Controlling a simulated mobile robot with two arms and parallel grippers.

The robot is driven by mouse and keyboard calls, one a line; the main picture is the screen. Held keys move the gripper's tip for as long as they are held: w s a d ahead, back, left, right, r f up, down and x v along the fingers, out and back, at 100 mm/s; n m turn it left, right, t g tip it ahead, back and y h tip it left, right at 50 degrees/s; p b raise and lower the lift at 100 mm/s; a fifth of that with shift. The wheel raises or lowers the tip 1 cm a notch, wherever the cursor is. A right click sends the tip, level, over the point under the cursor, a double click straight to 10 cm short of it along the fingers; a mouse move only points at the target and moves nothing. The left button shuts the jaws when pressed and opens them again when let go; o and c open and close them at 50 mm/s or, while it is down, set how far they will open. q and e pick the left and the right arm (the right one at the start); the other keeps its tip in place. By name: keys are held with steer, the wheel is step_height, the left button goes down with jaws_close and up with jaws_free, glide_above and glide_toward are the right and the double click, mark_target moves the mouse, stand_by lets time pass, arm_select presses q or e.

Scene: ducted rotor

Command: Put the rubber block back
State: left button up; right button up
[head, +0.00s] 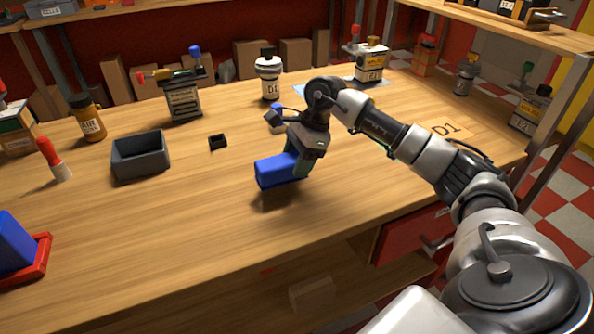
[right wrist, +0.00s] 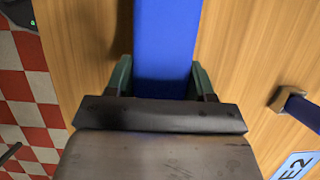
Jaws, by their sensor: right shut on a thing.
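A long blue block (head: 280,170), likely the rubber block, is held a little above the front middle of the wooden table, with a shadow under it. My right gripper (head: 298,163) is shut on it. In the right wrist view the blue block (right wrist: 167,45) lies between the two green fingers of the right gripper (right wrist: 162,78), and its far end runs out of the picture. Another blue block (head: 14,243) stands in a red tray (head: 41,262) at the left edge. My left gripper is not in view.
A grey open bin (head: 140,157) and a small black part (head: 217,141) stand left of my gripper.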

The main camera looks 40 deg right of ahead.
step_height(320, 180, down, 3)
steer(key=shift+r, duration=0.1)
steer(key=shift+f, duration=0.2)
steer(key=o, duration=0.7)
steer(key=shift+f, duration=0.1)
steer(key=o, duration=0.3)
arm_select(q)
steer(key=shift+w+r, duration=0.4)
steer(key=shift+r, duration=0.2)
arm_select(e)
steer(key=shift+o, duration=0.2)
steer(key=shift+r, duration=0.2)
